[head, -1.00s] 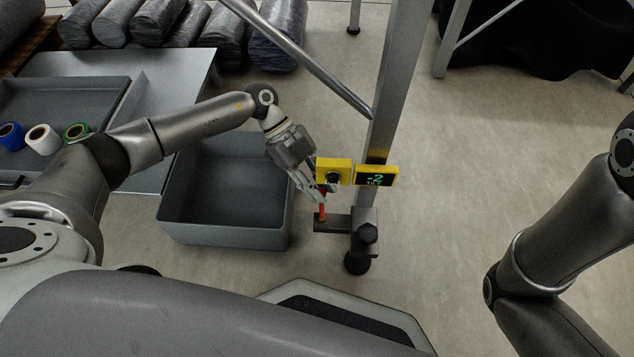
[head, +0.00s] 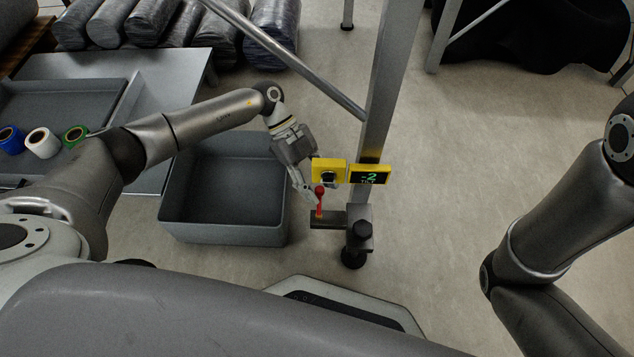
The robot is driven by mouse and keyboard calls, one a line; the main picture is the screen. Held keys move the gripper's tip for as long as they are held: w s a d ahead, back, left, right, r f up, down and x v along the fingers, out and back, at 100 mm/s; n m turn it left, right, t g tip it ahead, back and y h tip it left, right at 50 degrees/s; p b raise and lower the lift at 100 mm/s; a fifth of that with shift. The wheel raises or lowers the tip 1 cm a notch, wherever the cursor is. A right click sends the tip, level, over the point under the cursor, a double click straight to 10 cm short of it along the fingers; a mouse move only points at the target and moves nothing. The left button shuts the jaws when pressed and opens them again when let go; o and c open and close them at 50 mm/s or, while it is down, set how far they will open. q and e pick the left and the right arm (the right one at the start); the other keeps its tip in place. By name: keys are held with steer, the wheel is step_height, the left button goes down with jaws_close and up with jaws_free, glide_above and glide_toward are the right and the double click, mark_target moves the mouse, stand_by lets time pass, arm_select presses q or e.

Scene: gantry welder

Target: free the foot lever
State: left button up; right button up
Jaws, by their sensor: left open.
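The red foot lever (head: 320,201) stands upright on a dark bracket (head: 327,220) at the foot of a grey metal post (head: 384,110). My left gripper (head: 312,194) is open, with its fingers close beside the lever on its left. The lever's red top shows clear of the fingers; I cannot tell whether they touch it. A yellow box with a dark knob (head: 328,172) and a yellow display reading about -2 (head: 369,175) sit just above. My right arm is at the right, its gripper out of view.
A grey open bin (head: 225,236) stands empty on the floor left of the post. A dark levelling foot (head: 353,257) is below the bracket. A tray (head: 60,98) with blue, white and green rolls lies on a table at left. Floor right of the post is clear.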

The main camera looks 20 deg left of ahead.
arm_select(q)
steer(key=v, duration=1.2)
stand_by(0.3)
